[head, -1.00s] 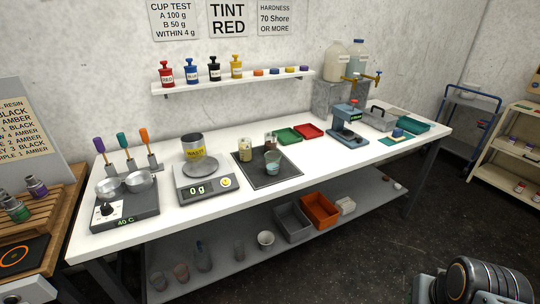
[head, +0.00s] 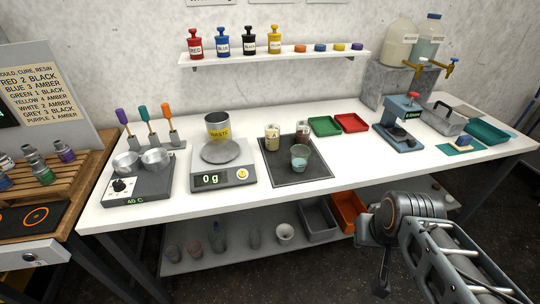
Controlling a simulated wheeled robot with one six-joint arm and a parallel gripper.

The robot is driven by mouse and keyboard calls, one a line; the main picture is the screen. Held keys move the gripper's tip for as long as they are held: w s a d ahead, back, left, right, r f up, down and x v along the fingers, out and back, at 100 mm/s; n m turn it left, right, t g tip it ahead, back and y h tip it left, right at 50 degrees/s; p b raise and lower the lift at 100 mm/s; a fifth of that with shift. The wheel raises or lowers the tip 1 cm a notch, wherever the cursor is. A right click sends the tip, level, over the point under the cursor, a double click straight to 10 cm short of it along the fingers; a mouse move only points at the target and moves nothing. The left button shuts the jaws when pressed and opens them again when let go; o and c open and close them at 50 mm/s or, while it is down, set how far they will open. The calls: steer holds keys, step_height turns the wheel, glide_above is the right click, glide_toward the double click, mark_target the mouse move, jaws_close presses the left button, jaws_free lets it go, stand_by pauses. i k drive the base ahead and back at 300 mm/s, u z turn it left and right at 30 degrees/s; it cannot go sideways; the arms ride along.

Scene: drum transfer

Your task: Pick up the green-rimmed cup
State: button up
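A clear cup (head: 299,158) with a teal-green tint stands upright on the dark mat (head: 290,176) on the white bench. Its rim is too small to tell its colour for sure. Several more cups stand on the grey lower shelf, among them a reddish-tinted one (head: 173,252) and a white one (head: 285,232); I see no clear green rim there. My arm reaches in from the lower right, in front of the bench. My gripper (head: 382,282) seems to be the dark part hanging at its end, well away from the cups. Its fingers cannot be made out.
Beside the tinted cup stand jar A (head: 272,137) and a second jar. A scale (head: 222,175) reading 0 g with a waste cup is to their left. Green (head: 324,126) and red (head: 351,123) trays lie behind. A blue press (head: 399,135) stands to the right.

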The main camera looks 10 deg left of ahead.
mark_target(299, 153)
steer(key=u, duration=1.05)
steer(key=i, duration=0.85)
steer(key=u, duration=0.9)
